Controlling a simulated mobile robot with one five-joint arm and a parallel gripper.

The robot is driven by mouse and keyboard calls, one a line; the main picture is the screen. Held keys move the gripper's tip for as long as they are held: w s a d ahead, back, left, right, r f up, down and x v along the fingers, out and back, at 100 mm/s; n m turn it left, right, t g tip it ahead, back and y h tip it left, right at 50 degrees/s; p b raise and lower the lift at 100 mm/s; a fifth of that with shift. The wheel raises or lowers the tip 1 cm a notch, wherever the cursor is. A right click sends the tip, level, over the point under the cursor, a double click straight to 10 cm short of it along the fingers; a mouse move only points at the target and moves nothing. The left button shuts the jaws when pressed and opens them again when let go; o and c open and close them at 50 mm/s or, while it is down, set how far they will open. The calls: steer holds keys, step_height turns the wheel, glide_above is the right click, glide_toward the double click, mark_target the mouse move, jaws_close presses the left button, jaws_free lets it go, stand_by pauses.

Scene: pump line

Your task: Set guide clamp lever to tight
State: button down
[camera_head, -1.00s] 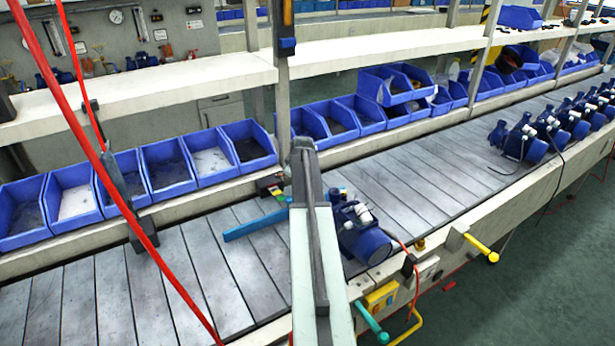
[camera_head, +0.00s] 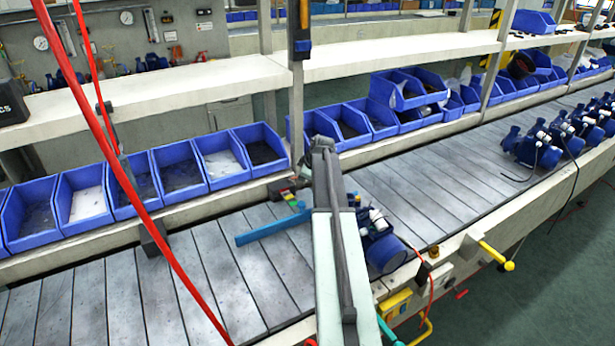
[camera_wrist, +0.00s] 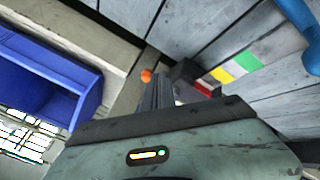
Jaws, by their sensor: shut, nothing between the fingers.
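A dark block with a red, yellow, white and green strip (camera_wrist: 230,70) is beside my gripper in the wrist view. A small orange knob (camera_wrist: 147,76) shows just left of the fingers; it may be the tip of the guide clamp lever, but its arm is hidden. My gripper (camera_wrist: 158,90) is shut and empty, close to both; I cannot tell whether it touches either. In the head view the coloured block (camera_head: 285,192) stands at the conveyor's far edge, near a blue guide bar (camera_head: 270,229). My gripper is hidden there behind my arm.
A blue pump (camera_head: 385,252) is on the conveyor right of my arm. A yellow handle (camera_head: 495,255) and a teal handle (camera_head: 388,330) stick out at the front edge. Blue bins (camera_head: 180,172) line the back. Red hoses (camera_head: 125,180) hang at left.

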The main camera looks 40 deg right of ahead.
stand_by(0.3)
steer(key=s+f+p+v, duration=0.1)
steer(key=s+p+v, duration=0.1)
steer(key=p+v, duration=0.7)
steer(key=v, duration=0.3)
steer(key=shift+s, duration=0.15)
